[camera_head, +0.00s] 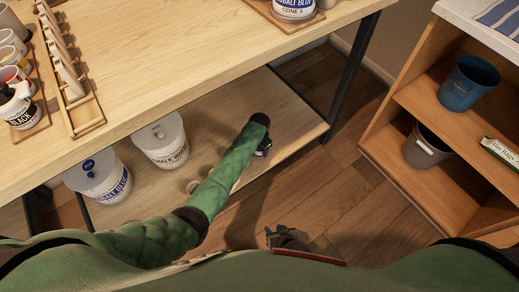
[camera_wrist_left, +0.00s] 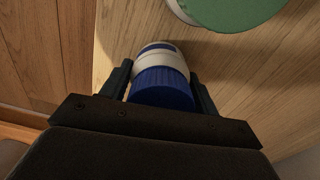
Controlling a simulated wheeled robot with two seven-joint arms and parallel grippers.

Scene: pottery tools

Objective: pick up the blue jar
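A small jar with a ribbed blue lid and white-and-blue body (camera_wrist_left: 163,87) is between the two dark fingers of my left gripper (camera_wrist_left: 160,70) in the left wrist view. The fingers lie close along both sides of it; I cannot tell whether they touch. In the head view my left gripper (camera_head: 263,146) is low at the bench's lower shelf, mostly hidden by my green sleeve, with dark blue showing beside it. My right gripper (camera_head: 287,238) is low in the middle over the floor, away from the jar; its fingers are unclear.
On the lower shelf (camera_head: 215,110) stand white buckets labelled chalk white (camera_head: 162,140) and cobalt blue (camera_head: 98,178). The bench top (camera_head: 190,40) holds a cobalt blue jar (camera_head: 293,8), a wooden rack (camera_head: 68,70) and several cups. An open cabinet (camera_head: 440,185) with bins stands right.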

